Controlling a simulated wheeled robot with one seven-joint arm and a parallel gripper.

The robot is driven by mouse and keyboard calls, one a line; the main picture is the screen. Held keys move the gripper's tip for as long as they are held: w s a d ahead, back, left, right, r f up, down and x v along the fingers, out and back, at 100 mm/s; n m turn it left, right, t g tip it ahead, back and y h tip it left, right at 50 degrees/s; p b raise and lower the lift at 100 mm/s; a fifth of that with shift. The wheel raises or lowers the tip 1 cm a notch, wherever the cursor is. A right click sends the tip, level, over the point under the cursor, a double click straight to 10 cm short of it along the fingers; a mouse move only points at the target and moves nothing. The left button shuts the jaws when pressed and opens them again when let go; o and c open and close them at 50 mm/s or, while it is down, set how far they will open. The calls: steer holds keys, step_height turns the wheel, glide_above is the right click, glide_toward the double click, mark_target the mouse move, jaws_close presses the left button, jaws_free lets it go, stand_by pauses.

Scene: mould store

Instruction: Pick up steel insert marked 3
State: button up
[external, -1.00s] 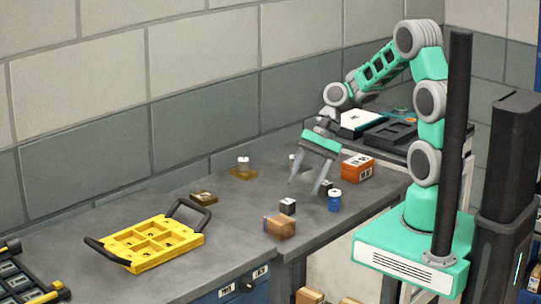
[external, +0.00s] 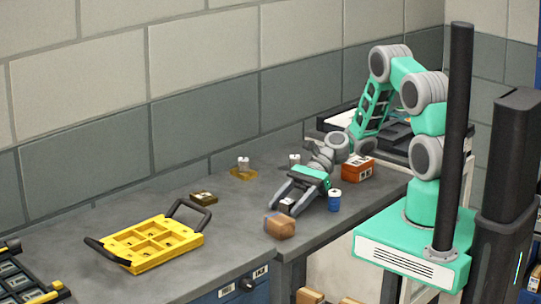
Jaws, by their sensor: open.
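A small dark block (external: 287,203) with a white label stands on the grey bench near its front edge. It looks like a steel insert, but its mark is too small to read. My gripper (external: 284,210) is low over the bench and open, its two fingers spread to either side of this block. I cannot tell whether either finger touches it. A second small dark block, seen earlier to the right, is hidden behind my gripper now.
A brown block (external: 280,227) stands close in front of my gripper. A blue cylinder (external: 334,201) and an orange box (external: 358,169) are to the right. A yellow tray (external: 150,245) with black handles lies left. The bench between tray and gripper is mostly clear.

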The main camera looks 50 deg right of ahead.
jaws_close()
stand_by(0.5)
